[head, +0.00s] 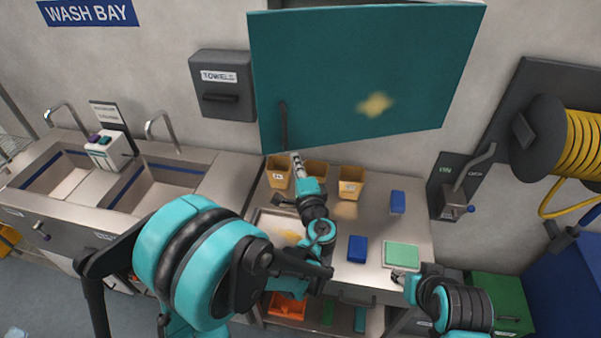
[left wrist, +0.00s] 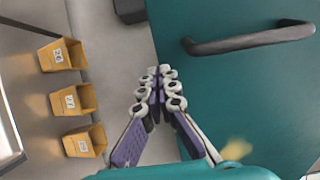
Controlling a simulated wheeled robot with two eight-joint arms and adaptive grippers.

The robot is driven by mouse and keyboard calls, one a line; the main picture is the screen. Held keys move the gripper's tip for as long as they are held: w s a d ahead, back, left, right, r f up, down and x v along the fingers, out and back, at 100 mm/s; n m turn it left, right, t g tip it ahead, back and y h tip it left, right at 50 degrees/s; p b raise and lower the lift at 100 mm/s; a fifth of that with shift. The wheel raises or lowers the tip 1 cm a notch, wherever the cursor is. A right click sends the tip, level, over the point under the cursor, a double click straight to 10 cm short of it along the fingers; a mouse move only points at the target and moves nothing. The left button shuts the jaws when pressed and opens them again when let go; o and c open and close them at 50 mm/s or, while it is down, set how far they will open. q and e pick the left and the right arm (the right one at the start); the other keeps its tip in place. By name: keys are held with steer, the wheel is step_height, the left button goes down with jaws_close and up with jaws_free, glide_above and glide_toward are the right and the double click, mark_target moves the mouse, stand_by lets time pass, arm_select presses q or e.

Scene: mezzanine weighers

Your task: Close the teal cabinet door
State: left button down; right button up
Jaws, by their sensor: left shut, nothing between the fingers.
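The teal cabinet door (head: 340,75) is a large flat panel above the counter, with a yellow smudge on its face. Its lower edge slants; the cabinet behind it is hidden, so I cannot tell how far it stands open. Its dark bar handle (head: 284,126) is near the lower left corner. My left gripper (head: 296,160) is shut and empty, just below that handle in the head view. In the left wrist view the shut fingertips (left wrist: 160,73) lie over the door's edge, apart from the handle (left wrist: 250,38); contact is unclear. My right gripper (head: 399,274) is low, beside a green-topped tub (head: 402,254).
Several yellow bins (head: 351,184) stand at the back of the steel counter (head: 372,215). Blue blocks (head: 357,248) and a tray (head: 262,217) lie there. A towel dispenser (head: 222,88) hangs left of the door, a hose reel (head: 540,135) right. Sinks (head: 160,190) are left.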

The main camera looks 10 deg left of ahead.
arm_select(q)
steer(key=shift+x, duration=0.75)
arm_select(e)
steer(key=shift+r, duration=0.15)
